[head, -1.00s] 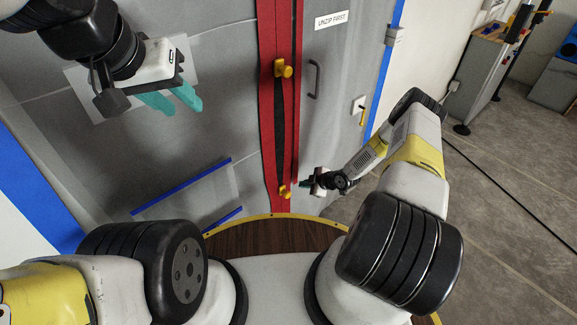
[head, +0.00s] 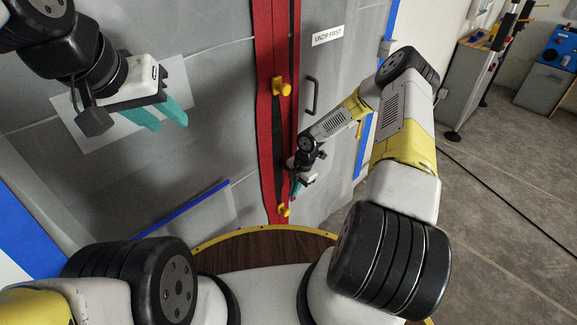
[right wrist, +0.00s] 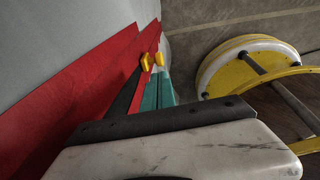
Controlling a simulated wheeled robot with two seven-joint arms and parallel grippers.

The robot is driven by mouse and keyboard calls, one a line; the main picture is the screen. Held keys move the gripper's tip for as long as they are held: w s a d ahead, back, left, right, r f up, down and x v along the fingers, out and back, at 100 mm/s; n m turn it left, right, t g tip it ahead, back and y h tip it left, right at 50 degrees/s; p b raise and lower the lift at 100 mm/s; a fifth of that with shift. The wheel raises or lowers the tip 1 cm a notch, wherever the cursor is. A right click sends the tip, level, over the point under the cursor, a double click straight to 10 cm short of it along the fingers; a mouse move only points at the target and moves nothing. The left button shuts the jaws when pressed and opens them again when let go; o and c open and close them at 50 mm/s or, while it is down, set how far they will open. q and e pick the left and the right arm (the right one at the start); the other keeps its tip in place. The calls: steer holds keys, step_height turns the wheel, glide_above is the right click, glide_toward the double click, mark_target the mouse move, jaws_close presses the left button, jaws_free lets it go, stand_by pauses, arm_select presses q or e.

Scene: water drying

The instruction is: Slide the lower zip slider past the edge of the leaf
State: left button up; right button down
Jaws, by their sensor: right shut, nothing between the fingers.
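The yellow lower zip slider (head: 284,209) sits near the bottom of the red zip strip (head: 265,60); it also shows in the right wrist view (right wrist: 147,62). A yellow upper slider (head: 282,88) sits higher, with a dark gap (head: 280,140) between the two. My right gripper (head: 296,191) is shut and empty, its teal tips just above and right of the lower slider. In the right wrist view its fingers (right wrist: 160,88) lie close by the yellow part; contact cannot be told. My left gripper (head: 162,115) is open and empty before the grey sheet.
A black handle (head: 313,95) and an "UNZIP FIRST" sign (head: 328,36) are on the grey leaf (head: 335,75) right of the zip. Blue tape (head: 180,210) crosses the sheet at lower left. A grey cabinet (head: 470,80) stands at right, with open floor before it.

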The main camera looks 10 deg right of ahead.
mark_target(287, 210)
steer(key=x, duration=0.9)
steer(key=shift+f, duration=0.35)
steer(key=x, duration=0.2)
steer(key=d+x, duration=0.1)
steer(key=x, duration=0.1)
steer(key=shift+a+f, duration=0.15)
steer(key=shift+f, duration=0.35)
